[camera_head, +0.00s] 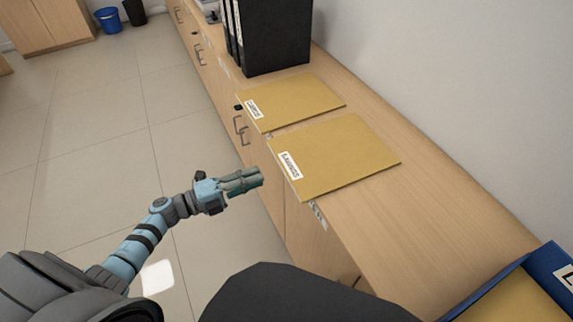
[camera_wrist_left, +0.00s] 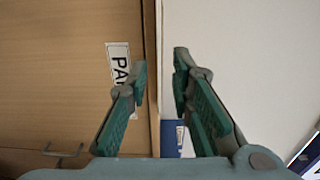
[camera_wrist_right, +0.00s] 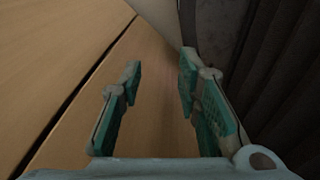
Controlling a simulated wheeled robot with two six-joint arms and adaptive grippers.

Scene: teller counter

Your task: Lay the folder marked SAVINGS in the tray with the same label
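Two tan folders lie flat on the counter in the head view, a nearer one (camera_head: 340,157) and a farther one (camera_head: 297,100). Each has a white label on its left edge; the lettering is too small for me to read surely. A blue tray (camera_head: 552,264) with a white label and a tan surface inside is cut off at the lower right. My left gripper (camera_head: 258,178) is beside the counter's front edge, left of the nearer folder. Its fingers (camera_wrist_left: 162,75) are apart and empty. My right gripper (camera_wrist_right: 160,80) is open and empty, outside the head view.
Black binders (camera_head: 272,35) stand behind the folders. The wooden counter (camera_head: 430,220) is bare between the nearer folder and the blue tray. Cabinet doors with handles (camera_head: 241,130) line its front. A wall bounds its right side. The left wrist view shows a partly hidden "PA" label (camera_wrist_left: 119,68).

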